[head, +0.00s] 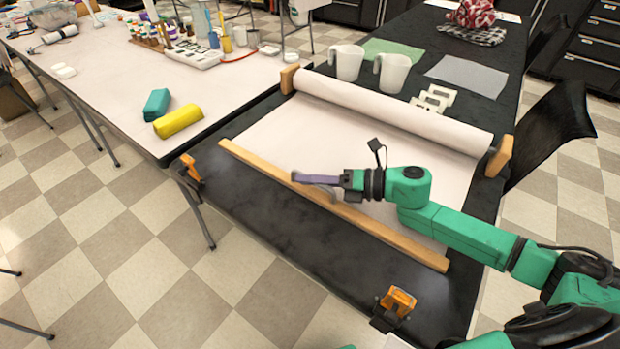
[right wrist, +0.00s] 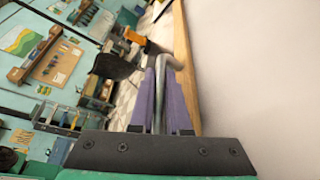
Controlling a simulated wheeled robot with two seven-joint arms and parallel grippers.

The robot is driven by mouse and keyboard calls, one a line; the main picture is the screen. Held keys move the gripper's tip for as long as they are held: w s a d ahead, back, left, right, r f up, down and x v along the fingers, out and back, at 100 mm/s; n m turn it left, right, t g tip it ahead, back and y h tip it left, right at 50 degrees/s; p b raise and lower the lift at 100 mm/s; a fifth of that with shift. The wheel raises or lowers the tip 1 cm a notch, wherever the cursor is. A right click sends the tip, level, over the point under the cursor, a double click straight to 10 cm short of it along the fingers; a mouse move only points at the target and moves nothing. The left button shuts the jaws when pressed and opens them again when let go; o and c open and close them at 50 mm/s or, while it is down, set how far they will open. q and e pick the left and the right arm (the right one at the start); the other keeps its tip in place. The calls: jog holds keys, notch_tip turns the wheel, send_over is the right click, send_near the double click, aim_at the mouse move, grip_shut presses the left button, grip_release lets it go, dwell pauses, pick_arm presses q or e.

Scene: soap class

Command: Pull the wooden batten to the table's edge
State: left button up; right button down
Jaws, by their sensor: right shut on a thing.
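The wooden batten (head: 390,236) is a long light-brown strip. It lies slantwise across the black table (head: 250,212), along the front end of a white paper sheet (head: 290,135) drawn from a roll (head: 390,112). My right gripper (head: 297,178) is at the batten's middle, with its purple fingers shut. In the right wrist view the fingers close on a grey bent metal handle (right wrist: 176,62) beside the batten (right wrist: 181,35). A strip of bare black tabletop shows between the batten and the table's near edge. My left gripper is not in view.
Orange clamps (head: 190,171) (head: 398,301) sit at the table's near corners. Two white mugs (head: 348,62) (head: 392,72) stand behind the roll. A white table (head: 100,75) at left holds a teal block (head: 157,103) and a yellow block (head: 178,121). A black chair (head: 555,125) stands at right.

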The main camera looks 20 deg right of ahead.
jog(key=s+a+p, duration=0.1)
jog(key=s+a, duration=0.3)
jog(key=a, duration=0.1)
jog(key=s+a+p, duration=0.1)
jog(key=s+a, duration=0.1)
jog(key=shift+a+r+p, duration=0.2)
jog(key=shift+r+p, duration=0.05)
jog(key=shift+p, duration=0.05)
jog(key=shift+f, duration=0.1)
jog(key=c, duration=1.2)
grip_release()
jog(key=shift+o, duration=0.2)
jog(key=shift+d+f, duration=0.1)
